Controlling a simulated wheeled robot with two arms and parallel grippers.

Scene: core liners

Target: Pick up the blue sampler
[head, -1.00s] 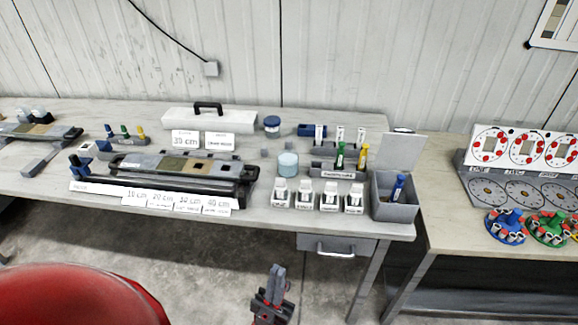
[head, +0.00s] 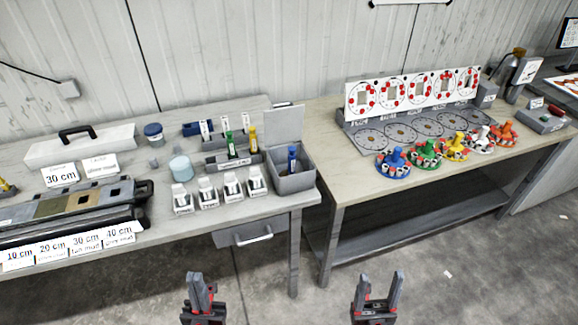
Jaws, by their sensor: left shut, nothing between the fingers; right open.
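A blue upright tool (head: 292,158), which looks like the blue sampler, stands in an open grey box (head: 295,184) at the right end of the left table. Its lower part is hidden by the box wall. A green sampler (head: 230,145) and a yellow sampler (head: 253,140) stand in a grey rack just left of the box. My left gripper (head: 200,284) is shut and empty, low in front of the left table. My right gripper (head: 379,288) is open and empty, low in front of the gap and right table. Both are well apart from the box.
Several small white labelled containers (head: 207,192) stand along the front edge, with a pale blue jar (head: 181,168) behind. The box's raised lid (head: 285,125) stands at its back. The right table (head: 340,185) holds several coloured carousels. Open floor lies before both tables.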

